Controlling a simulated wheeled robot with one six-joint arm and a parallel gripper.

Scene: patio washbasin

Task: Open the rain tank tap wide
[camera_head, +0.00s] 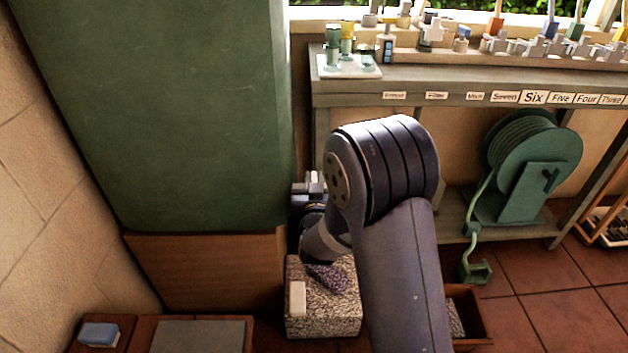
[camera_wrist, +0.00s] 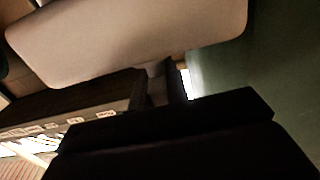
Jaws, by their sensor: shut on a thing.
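The rain tank (camera_head: 190,110) is the tall dark green block at the left, on a brown wooden base. Its green side also fills the right of the wrist view (camera_wrist: 270,60). My gripper (camera_head: 308,188) is at the tank's right edge, low down, partly hidden by my own arm. It is shut on the tap, which the arm and gripper mostly hide in the head view. In the wrist view a large pale rounded piece (camera_wrist: 130,40), which looks like part of the tap's handle, lies close across the top, beyond the dark fingers (camera_wrist: 170,120). How far the tap is turned cannot be told.
A speckled stone block (camera_head: 325,320) with a pale bar and a dark brush-like thing stands below my gripper. A shelf bench (camera_head: 420,90) with labels and several fittings runs along the back right. A green hose reel (camera_head: 530,160) sits under it.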

